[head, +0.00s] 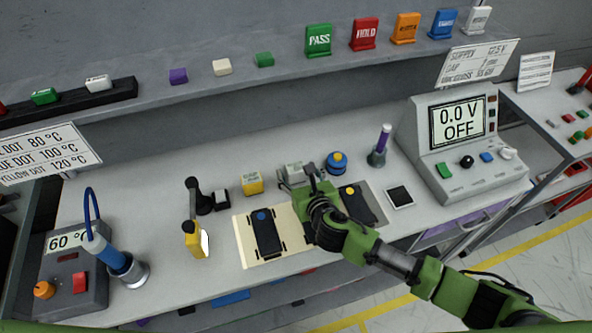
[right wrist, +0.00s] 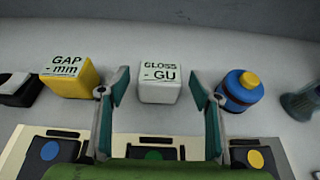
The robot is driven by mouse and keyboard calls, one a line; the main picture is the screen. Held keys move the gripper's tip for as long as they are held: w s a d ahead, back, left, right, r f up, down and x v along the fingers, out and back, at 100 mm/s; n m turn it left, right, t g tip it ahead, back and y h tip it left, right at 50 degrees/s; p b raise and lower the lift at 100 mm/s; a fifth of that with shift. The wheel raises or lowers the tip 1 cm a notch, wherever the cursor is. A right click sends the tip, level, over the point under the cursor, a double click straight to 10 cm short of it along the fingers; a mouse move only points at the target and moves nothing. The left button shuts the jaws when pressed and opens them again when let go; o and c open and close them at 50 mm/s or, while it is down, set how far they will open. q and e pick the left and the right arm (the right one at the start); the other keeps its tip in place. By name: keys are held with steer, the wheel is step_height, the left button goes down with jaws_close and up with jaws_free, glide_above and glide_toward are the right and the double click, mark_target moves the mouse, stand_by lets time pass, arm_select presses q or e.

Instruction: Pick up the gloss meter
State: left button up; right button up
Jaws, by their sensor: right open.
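The gloss meter is a small white box marked "GLOSS - GU" (right wrist: 160,84), standing upright on the bench. In the head view the gloss meter (head: 292,170) is partly hidden by my right gripper (head: 302,181). In the right wrist view, the two fingers of my right gripper (right wrist: 159,78) are spread wide. The box shows between them, with a gap on each side. The fingers do not visibly touch it, and I cannot tell how far they reach along its sides. My left gripper is not in view.
A yellow gap meter (right wrist: 70,76) stands left of the gloss meter and a blue pot with a yellow top (right wrist: 241,90) stands right. A cream mat (head: 243,243) with dark modules lies in front. A grey supply console (head: 450,175) stands further right. A shelf (head: 215,88) runs behind.

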steer(key=shift+x, duration=1.05)
steer(key=c, duration=1.3)
steer(key=shift+r, duration=0.1)
